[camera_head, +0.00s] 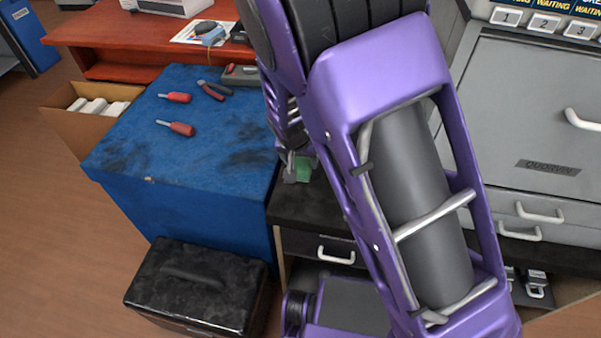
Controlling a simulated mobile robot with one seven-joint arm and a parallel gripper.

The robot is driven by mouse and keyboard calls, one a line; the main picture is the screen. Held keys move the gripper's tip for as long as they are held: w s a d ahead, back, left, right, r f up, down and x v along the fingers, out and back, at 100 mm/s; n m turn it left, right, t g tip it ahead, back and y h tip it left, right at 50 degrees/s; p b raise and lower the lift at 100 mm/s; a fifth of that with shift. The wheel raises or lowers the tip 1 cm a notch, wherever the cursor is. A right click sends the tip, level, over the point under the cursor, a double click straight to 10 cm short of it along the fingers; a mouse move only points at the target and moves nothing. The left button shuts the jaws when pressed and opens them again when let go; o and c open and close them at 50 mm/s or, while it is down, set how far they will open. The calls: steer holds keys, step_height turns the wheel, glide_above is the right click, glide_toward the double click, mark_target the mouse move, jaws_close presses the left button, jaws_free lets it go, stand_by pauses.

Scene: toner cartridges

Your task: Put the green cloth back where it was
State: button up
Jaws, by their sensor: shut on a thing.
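The green cloth (304,169) shows as a small green patch beside the purple arm, just right of the blue workbench and over the dark cabinet top. My gripper (297,168) is at the cloth and shut on it. My arm hides much of the gripper and part of the cloth. I cannot tell whether the cloth touches the surface below it.
The blue workbench (190,200) holds two red screwdrivers (176,97), pliers (213,90) and a dark tool (241,76). A black toolbox (195,285) stands on the floor. A dark-topped cabinet (300,208) and a grey machine (545,90) stand to the right.

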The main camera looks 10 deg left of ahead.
mark_target(300, 172)
steer(key=shift+f+b, duration=0.35)
steer(key=shift+f, duration=1.9)
steer(key=shift+f, duration=0.15)
steer(key=o, duration=1.1)
steer(key=shift+o, duration=0.2)
steer(key=p+v, duration=0.2)
steer(key=v, duration=1)
